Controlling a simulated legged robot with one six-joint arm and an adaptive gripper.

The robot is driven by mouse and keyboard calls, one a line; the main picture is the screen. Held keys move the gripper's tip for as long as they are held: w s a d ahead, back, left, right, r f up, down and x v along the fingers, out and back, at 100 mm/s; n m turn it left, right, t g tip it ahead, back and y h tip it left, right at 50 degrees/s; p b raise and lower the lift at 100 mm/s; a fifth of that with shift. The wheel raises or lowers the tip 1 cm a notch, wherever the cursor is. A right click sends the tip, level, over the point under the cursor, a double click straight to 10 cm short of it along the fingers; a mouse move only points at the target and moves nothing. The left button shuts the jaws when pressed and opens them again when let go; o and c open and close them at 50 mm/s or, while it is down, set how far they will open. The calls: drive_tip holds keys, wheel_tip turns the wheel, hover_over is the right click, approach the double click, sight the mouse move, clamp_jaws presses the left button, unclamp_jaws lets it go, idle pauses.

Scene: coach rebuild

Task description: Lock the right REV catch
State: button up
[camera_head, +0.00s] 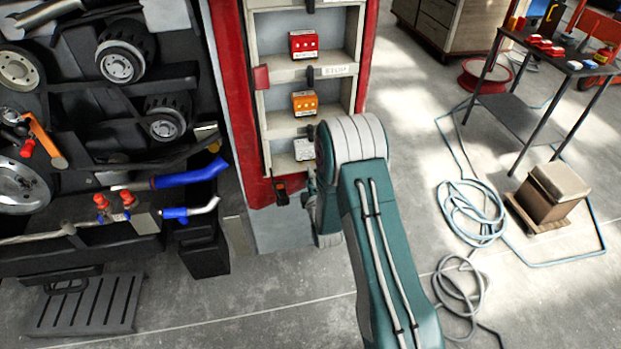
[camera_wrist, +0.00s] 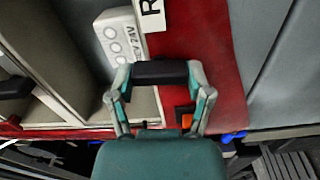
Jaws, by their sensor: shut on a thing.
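In the wrist view my gripper (camera_wrist: 160,75) has its two fingers on either end of a black bar-shaped handle (camera_wrist: 160,71), and is shut on it. The handle appears to be the REV catch. It lies in front of the red cabinet frame (camera_wrist: 222,70), just below a white label (camera_wrist: 152,14) of which only an "R" shows. Whether the catch is locked cannot be told. In the head view my arm hides the handle and most of the gripper.
A white box (camera_head: 303,149) sits in the lowest cabinet compartment, with orange (camera_head: 304,103) and red (camera_head: 303,44) boxes above. A "STOP" label (camera_head: 335,70) marks a divider. Machinery (camera_head: 120,60) fills the left. Hoses (camera_head: 470,215) lie on the floor at right.

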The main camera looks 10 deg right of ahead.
drive_tip(key=shift+s+a+f+n, duration=0.1)
drive_tip(key=shift+a+f+n, duration=0.15)
drive_tip(key=shift+n, duration=0.35)
drive_tip(key=o, duration=1.1)
drive_tip(key=shift+o, duration=0.2)
drive_tip(key=shift+r, duration=0.1)
drive_tip(key=shift+s+d, duration=0.1)
drive_tip(key=s, duration=1.1)
drive_tip(key=shift+s, duration=0.3)
